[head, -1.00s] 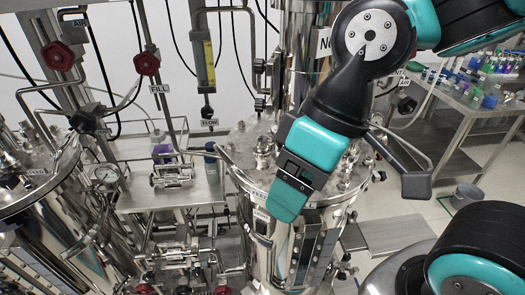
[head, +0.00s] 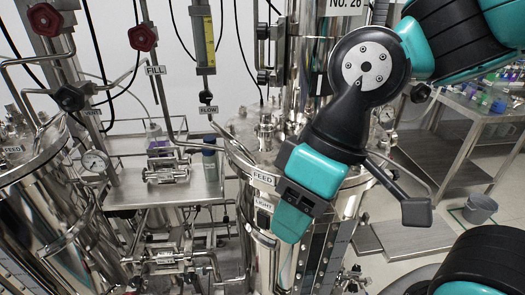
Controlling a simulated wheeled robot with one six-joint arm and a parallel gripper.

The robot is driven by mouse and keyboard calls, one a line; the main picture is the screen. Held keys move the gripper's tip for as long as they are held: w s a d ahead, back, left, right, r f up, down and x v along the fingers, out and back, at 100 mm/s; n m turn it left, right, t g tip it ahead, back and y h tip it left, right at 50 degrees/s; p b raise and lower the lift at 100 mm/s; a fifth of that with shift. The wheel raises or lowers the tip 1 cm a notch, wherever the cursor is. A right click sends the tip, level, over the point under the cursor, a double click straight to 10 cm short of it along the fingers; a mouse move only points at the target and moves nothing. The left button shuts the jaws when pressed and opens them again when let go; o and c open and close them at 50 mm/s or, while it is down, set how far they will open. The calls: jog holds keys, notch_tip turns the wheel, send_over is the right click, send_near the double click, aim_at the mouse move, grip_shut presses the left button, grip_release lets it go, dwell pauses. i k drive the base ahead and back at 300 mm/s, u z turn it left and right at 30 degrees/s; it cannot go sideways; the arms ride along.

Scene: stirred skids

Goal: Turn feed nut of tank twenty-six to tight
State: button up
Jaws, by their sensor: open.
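The middle tank (head: 262,250) is a polished steel vessel. A sign (head: 342,4), cut by the top edge, reads NO. 26 on the column behind it. A FEED label (head: 263,177) is on the tank's front rim, with a LIGHT label (head: 264,206) below it. A metal fitting (head: 265,136) stands on the lid; I cannot tell which part is the feed nut. My gripper (head: 414,209) shows one dark finger, right of the tank. The other finger is hidden. It is open, with nothing seen in it. My teal and black wrist covers the lid's right side.
Another steel tank (head: 50,225) with its own FEED label stands at left, near a gauge (head: 95,161) and red knobs (head: 143,38). A steel shelf (head: 200,192) with valves and bottles lies between the tanks. A bucket (head: 480,208) is on the floor at right.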

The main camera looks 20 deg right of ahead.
aim_at(261, 135)
jog(key=u, duration=2.75)
jog(key=i, duration=0.55)
jog(key=z, duration=3.3)
